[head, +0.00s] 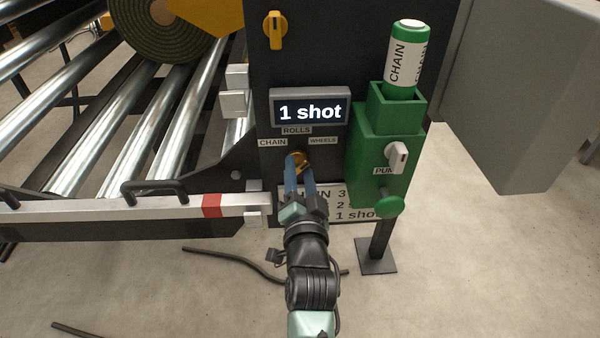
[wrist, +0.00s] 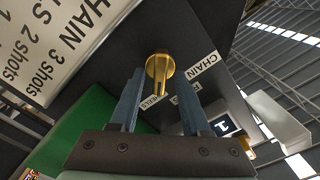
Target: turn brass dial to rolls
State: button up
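The brass dial (head: 298,158) sits low on the dark panel, below the labels CHAIN (head: 272,142), ROLLS (head: 296,130) and WHEELS (head: 323,140). In the wrist view the dial (wrist: 159,67) is a round brass disc with a raised bar handle. Which label the handle points at is not certain; it lies nearest WHEELS and ROLLS there. My gripper (head: 301,170) is at the dial with its blue fingers pointing at the panel. In the wrist view my gripper (wrist: 161,75) is open, with the handle between the fingers and gaps on both sides.
A display (head: 310,109) above reads "1 shot". A yellow knob (head: 275,30) is higher up. A silver rail (head: 130,207) and rollers are left.

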grip_shut()
jog(key=shift+n, duration=0.3)
jog(key=n+b, duration=0.1)
jog(key=n, duration=0.3)
jog(key=shift+a+n+b, duration=0.1)
jog(key=shift+n+b, duration=0.3)
jog(key=shift+n, duration=1.6)
jog(key=shift+o, duration=0.7)
grip_release()
jog(key=shift+s, duration=0.1)
